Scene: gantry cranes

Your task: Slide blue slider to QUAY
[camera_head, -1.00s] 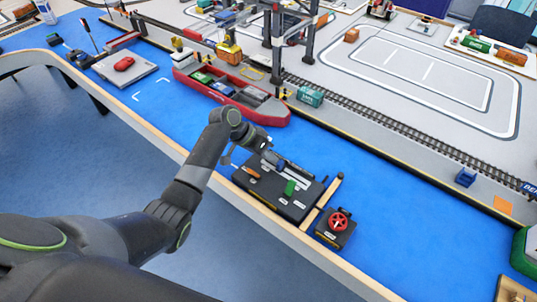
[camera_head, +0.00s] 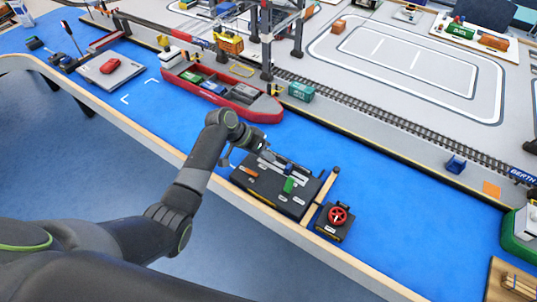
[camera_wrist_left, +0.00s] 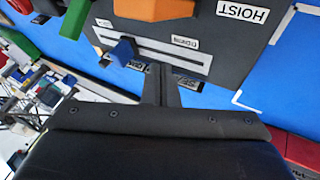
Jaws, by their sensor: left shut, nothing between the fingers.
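The blue slider (camera_wrist_left: 122,52) sits in a pale slot on the dark control panel (camera_head: 262,188). It also shows, small, in the head view (camera_head: 289,168). My left gripper (camera_wrist_left: 160,85) is shut and empty, its fingertips over the panel's edge beside the slot, to the right of the blue slider in the wrist view and apart from it. The fingers partly cover a label at the panel's edge that looks like SEA. Whether a QUAY label shows, I cannot read. An orange slider (camera_wrist_left: 153,10) and a green slider (camera_wrist_left: 25,38) are on the same panel. My right gripper is not in view.
A box with a red wheel (camera_head: 338,215) stands right of the panel, past a wooden strip (camera_head: 322,196). A red ship (camera_head: 240,100) lies behind on the blue surface. The table's wooden front edge runs close to the panel.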

